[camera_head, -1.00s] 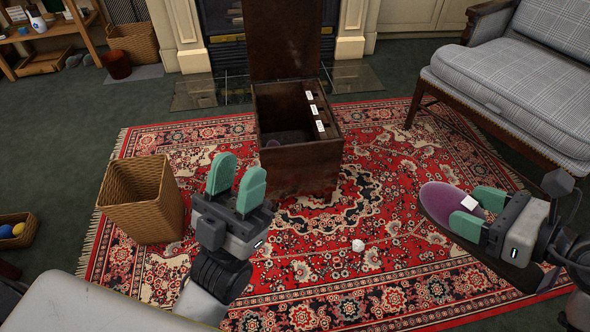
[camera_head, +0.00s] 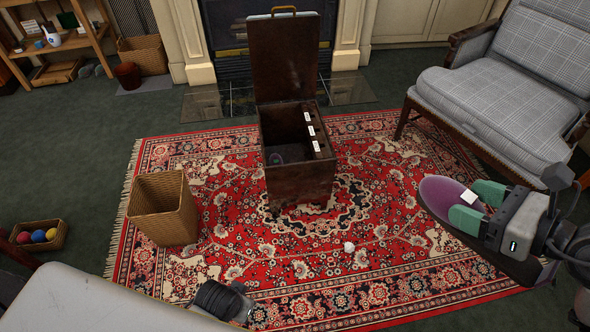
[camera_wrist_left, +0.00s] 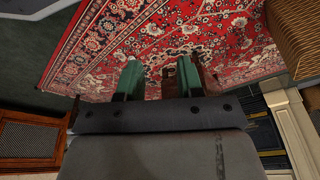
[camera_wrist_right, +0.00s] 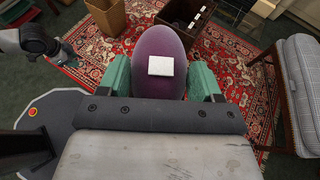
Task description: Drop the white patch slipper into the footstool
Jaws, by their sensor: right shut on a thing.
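The white patch slipper (camera_head: 437,196) is a purple, rounded slipper with a white square on top. My right gripper (camera_head: 478,206) is shut on it and holds it up at the right, apart from the footstool. In the right wrist view the slipper (camera_wrist_right: 158,88) sits between the two green fingers. The footstool (camera_head: 300,184) is a dark brown box on the rug, its lid (camera_head: 288,62) standing open at the back. A dark roundish thing lies inside, partly hidden. My left gripper's green fingers (camera_wrist_left: 160,80) are apart and empty in the left wrist view.
A wicker basket (camera_head: 162,208) stands left of the footstool. A small white ball (camera_head: 349,247) lies on the red rug (camera_head: 390,265). A checked sofa (camera_head: 490,95) is at the right. White labels mark the footstool's right inner side. Rug between slipper and footstool is clear.

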